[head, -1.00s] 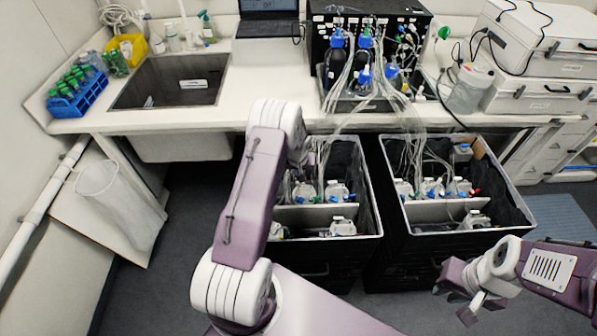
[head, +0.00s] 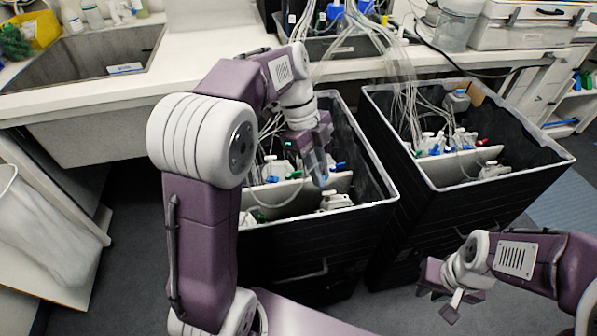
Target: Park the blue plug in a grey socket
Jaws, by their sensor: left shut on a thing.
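My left gripper (head: 321,178) reaches into the left black crate (head: 392,199), above its pale divider (head: 285,192). Its fingers are shut with a small blue bit at the tips, which looks like the blue plug; the fingers hide most of it. Other blue pieces (head: 272,179) lie along the divider among the bottles. I cannot make out a grey socket; the gripper and the crate walls cover part of the inside. My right gripper (head: 440,290) hangs at the lower right, its fingers apart and empty, clear of both crates.
The right black crate (head: 560,160) holds several bottles with tubing (head: 408,100). The tubes run up to the bench (head: 90,100), over the back of both crates. A sink (head: 100,62) is at the upper left. A white bin (head: 50,235) stands at the left.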

